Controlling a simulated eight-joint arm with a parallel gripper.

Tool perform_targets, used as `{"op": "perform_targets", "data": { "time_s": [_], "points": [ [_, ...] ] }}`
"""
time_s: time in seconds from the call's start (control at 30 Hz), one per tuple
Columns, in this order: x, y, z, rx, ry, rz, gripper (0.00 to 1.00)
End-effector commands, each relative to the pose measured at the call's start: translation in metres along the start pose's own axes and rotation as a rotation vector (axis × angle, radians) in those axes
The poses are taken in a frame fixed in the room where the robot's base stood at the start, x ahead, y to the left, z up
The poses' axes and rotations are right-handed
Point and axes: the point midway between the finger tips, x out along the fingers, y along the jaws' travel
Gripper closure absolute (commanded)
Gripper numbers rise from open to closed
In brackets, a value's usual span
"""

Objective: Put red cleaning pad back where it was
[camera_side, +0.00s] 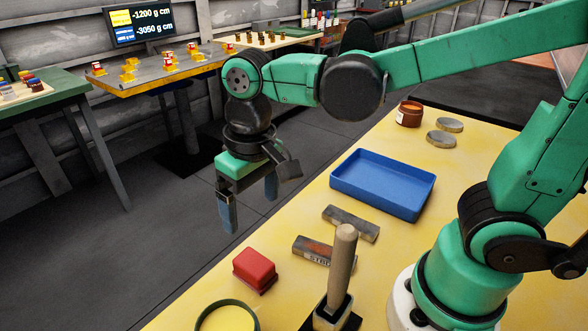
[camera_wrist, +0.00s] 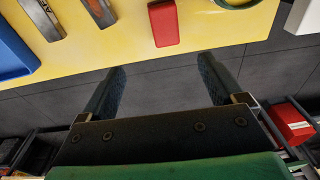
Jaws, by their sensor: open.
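The red cleaning pad (camera_side: 255,270) is a small red block lying on the yellow table near its left edge, between the green-rimmed round dish (camera_side: 228,318) and the grey metal blocks. The pad also shows at the top middle of the wrist view (camera_wrist: 163,24). My gripper (camera_side: 250,203) is open and empty, its dark fingers pointing down. In the side view it hangs past the table's edge, apart from the pad and seemingly higher. In the wrist view the gap between the fingertips (camera_wrist: 162,72) lies over grey floor, just below the pad.
A blue tray (camera_side: 383,184) lies on the yellow table, with two grey labelled blocks (camera_side: 350,223) (camera_side: 312,250) near it. A wooden-handled tool (camera_side: 342,265) stands upright near the pad. A brown jar (camera_side: 409,114) and two grey discs (camera_side: 445,132) are farther back. Bare table surrounds the pad.

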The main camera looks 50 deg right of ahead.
Motion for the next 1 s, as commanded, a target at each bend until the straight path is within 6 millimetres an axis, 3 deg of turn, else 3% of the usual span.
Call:
{"op": "perform_targets", "data": {
  "time_s": [0.2, 0.4, 1.0],
  "points": [
    [-0.006, 0.051, 0.001, 0.009, 0.297, -0.03, 0.12],
    [-0.008, 0.082, 0.003, 0.0, 0.507, 0.009, 0.12],
    [-0.008, 0.088, 0.003, -0.006, 0.554, 0.023, 0.12]
  ]
}}
